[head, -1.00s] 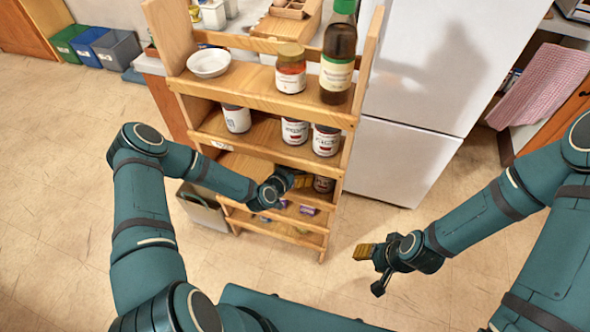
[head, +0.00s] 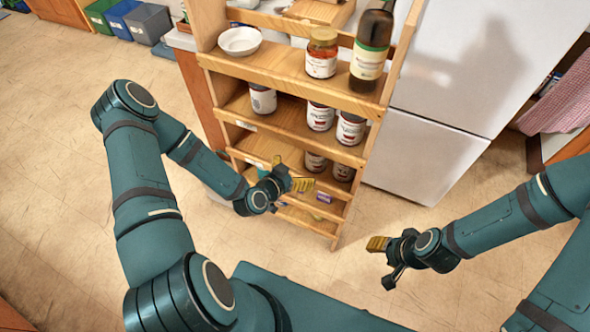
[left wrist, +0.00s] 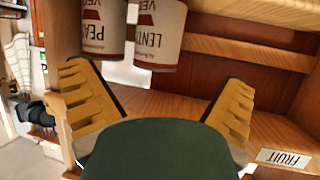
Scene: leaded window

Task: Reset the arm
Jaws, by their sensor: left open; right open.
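My left gripper (head: 290,174) is open and empty in front of the lower shelves of a wooden rack (head: 284,80). In the left wrist view its yellow-padded fingers (left wrist: 158,105) stand wide apart with nothing between them. Two cans, labelled in part PEAS (left wrist: 103,30) and LENT (left wrist: 158,35), stand on a shelf beyond the fingers, apart from them. My right gripper (head: 385,258) is open and empty over bare floor, to the right of the rack and in front of the fridge. Its far finger is partly hidden.
The rack holds a white bowl (head: 239,41), a red-labelled jar (head: 321,53), a dark bottle (head: 370,50) and several cans. A white fridge (head: 450,90) stands to its right. Coloured bins (head: 125,20) are at the back left. The floor at left is clear.

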